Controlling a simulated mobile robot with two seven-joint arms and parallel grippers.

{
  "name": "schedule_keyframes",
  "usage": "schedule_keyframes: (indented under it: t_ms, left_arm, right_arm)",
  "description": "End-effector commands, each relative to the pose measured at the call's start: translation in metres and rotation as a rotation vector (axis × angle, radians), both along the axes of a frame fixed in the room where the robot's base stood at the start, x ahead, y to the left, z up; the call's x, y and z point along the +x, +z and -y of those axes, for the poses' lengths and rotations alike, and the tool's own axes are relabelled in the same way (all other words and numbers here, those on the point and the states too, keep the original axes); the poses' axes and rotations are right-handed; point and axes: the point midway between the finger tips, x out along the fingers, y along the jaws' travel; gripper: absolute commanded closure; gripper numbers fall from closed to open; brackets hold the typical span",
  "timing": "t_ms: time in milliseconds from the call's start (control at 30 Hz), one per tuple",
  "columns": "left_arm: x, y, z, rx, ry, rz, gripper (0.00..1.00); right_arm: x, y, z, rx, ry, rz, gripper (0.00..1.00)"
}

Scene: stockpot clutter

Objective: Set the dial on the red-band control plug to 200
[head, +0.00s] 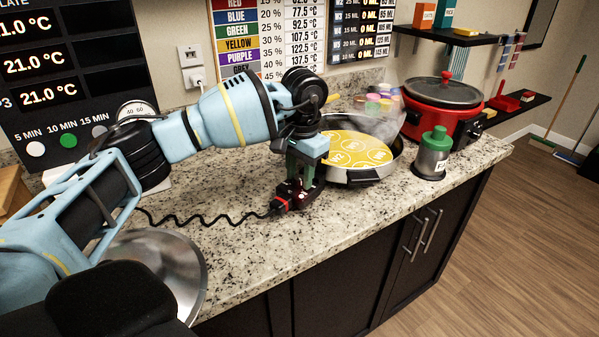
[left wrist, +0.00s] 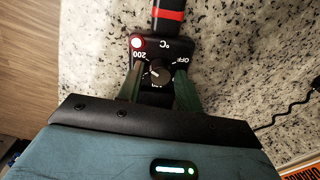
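The red-band control plug (head: 293,194) is a dark block on the counter in front of the wide pan. Its red band (head: 282,204) sits at the cord end. In the left wrist view the plug (left wrist: 137,43) shows a round black dial (left wrist: 157,74), with 200 printed at left, OFF at right and a round light beside 200. A small pale mark is on the dial; its exact setting is too small to read. My left gripper (head: 303,182) points down over the plug. Its green fingers (left wrist: 160,78) stand open on either side of the dial. My right gripper is not in view.
The wide pan (head: 352,178) with a yellow disc stands just behind the plug. A red cooker (head: 443,100) and a green-topped canister (head: 432,155) are to the right. A coiled black cord (head: 205,221) runs left. A metal bowl (head: 180,262) is at the front left.

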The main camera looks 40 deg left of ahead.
Motion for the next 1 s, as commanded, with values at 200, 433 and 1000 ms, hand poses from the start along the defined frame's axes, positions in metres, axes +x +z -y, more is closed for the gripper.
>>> schedule_keyframes:
  t_ms: [200,433,1000]
  left_arm:
    - [0.001,0.019,0.001,-0.001,0.0,0.004,0.65]
    - [0.0,0.055,0.003,0.0,0.0,0.003,0.65]
    - [-0.001,0.078,0.005,0.0,0.0,0.0,0.65]
  right_arm:
    - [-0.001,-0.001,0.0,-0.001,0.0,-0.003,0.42]
    - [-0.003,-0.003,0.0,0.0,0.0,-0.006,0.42]
    - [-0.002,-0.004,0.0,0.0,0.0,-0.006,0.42]
